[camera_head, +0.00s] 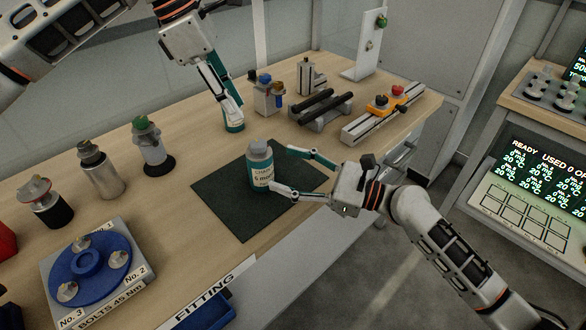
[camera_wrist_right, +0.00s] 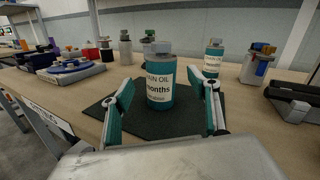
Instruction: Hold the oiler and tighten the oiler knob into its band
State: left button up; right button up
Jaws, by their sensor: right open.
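The oiler appears to be the teal bottle with a grey cap and a white oil label (camera_head: 259,166), standing upright on a dark mat (camera_head: 228,208). It also shows in the right wrist view (camera_wrist_right: 160,84). My right gripper (camera_head: 281,169) is open, with its fingertips close to the bottle's right side in the head view. In the right wrist view its fingers (camera_wrist_right: 160,92) flank the bottle, with gaps on both sides. My left gripper (camera_head: 231,104) points down in front of a second teal bottle (camera_head: 234,128), mostly hiding it. Its opening is unclear. The grey cap (camera_wrist_right: 160,47) may be the knob.
Several bottles and canisters (camera_head: 101,170) line the left of the bench. A blue disc fixture (camera_head: 88,267) is at front left. A control console (camera_head: 530,200) is at right.

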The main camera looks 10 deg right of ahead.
aim_at(272, 165)
jog(key=shift+w+d+f+m+g, duration=0.35)
jog(key=shift+m+g, duration=0.35)
jog(key=shift+g, duration=0.1)
jog(key=shift+x, duration=3.85)
jog(key=c, duration=0.3)
jog(key=shift+c, duration=0.2)
grip_shut()
